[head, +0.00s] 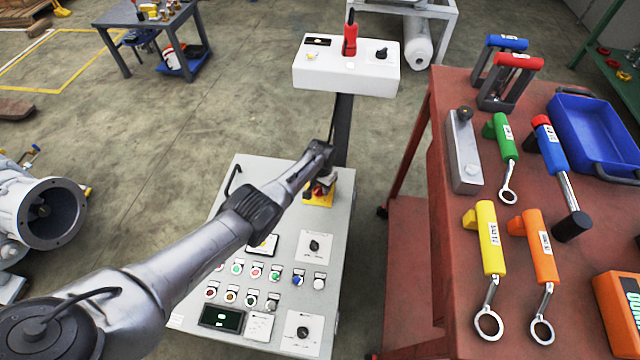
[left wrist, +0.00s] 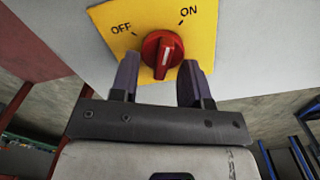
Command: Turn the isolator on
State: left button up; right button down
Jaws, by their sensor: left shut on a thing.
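The isolator is a red rotary knob (left wrist: 161,55) on a yellow plate (left wrist: 205,30) marked OFF at left and ON at right in the left wrist view. Its ridge stands nearly upright in that picture, between the two labels. In the head view the yellow plate (head: 318,202) shows at the upper right of the grey control panel (head: 245,185), with the knob partly hidden by my arm. My left gripper (left wrist: 159,80) has one finger on each side of the knob and is shut on it. My right gripper is in neither view.
The panel carries several buttons, dials and a small display (head: 221,318). A white box with a red switch (head: 350,38) stands behind it. A red table (head: 455,130) with tools and a blue tray (head: 597,130) is close on the right. Open floor (head: 130,130) lies left.

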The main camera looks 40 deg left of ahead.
pick_arm(q)
jog(key=m, duration=0.3)
jog(key=shift+d, duration=0.15)
jog(key=shift+m, duration=0.4)
jog(key=shift+d, duration=0.1)
jog(key=o, duration=0.9)
